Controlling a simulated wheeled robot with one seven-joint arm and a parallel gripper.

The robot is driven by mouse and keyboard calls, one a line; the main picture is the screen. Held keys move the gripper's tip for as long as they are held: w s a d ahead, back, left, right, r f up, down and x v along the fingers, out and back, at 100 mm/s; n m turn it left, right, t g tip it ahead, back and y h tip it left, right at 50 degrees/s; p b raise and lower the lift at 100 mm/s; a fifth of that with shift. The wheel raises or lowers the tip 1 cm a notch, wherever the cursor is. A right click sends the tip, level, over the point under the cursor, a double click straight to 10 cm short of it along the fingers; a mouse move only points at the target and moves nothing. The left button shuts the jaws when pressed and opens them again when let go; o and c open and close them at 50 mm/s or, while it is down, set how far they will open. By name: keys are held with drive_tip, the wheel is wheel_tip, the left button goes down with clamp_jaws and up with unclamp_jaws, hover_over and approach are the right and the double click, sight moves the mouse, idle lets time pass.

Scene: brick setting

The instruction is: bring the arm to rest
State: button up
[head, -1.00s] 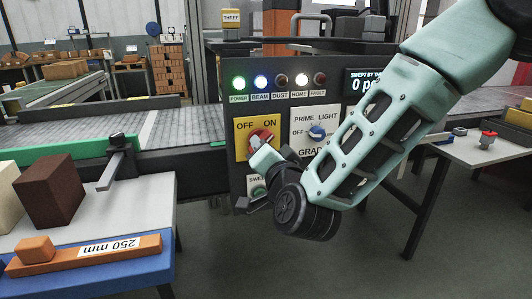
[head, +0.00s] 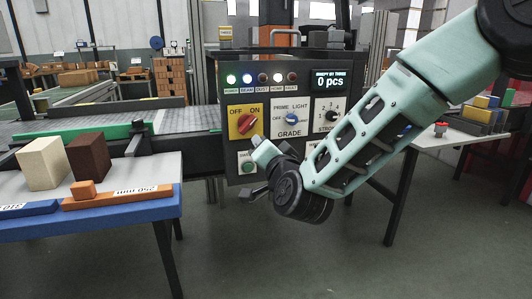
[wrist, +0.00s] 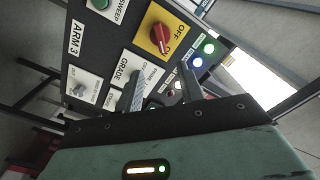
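My arm reaches in from the upper right of the head view, bent down in front of a dark control panel (head: 232,165). My gripper (head: 252,194) is low before the panel, below the red rotary switch (head: 245,123) on its yellow OFF/ON plate. In the wrist view my gripper's two dark fingers (wrist: 162,86) stand apart with nothing between them. The red switch (wrist: 161,38) shows beyond them, clear of the fingers. The blue GRADE knob (head: 291,119) is uncovered in the head view. The green SWEEP button (head: 248,168) shows just left of my wrist.
A table (head: 120,221) with cream and dark brown blocks stands at left. Another table (head: 425,139) with coloured blocks is at right, partly behind my arm. A conveyor (head: 190,118) runs left of the panel. The floor below my wrist is clear.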

drive_tip(key=shift+s+d, duration=0.1)
drive_tip(key=shift+s, duration=0.1)
drive_tip(key=s+f+n+g+y, duration=0.1)
drive_tip(key=s+f+n+g, duration=0.3)
drive_tip(key=s, duration=0.5)
drive_tip(key=s+f+n+g, duration=0.3)
drive_tip(key=s+n+g, duration=0.2)
drive_tip(key=s+g, duration=0.3)
drive_tip(key=s+d+f+n+g+h, duration=0.1)
drive_tip(key=s+d+n+g+h, duration=0.15)
drive_tip(key=s+d, duration=0.6)
drive_tip(key=s+d+f+n+g+h, duration=0.25)
drive_tip(key=s+d, duration=0.25)
drive_tip(key=s, duration=0.6)
wheel_tip(320, 180, up, 21)
drive_tip(key=p, duration=2)
drive_tip(key=shift+d+r+m+h, duration=0.15)
drive_tip(key=shift+d+m+h, duration=0.15)
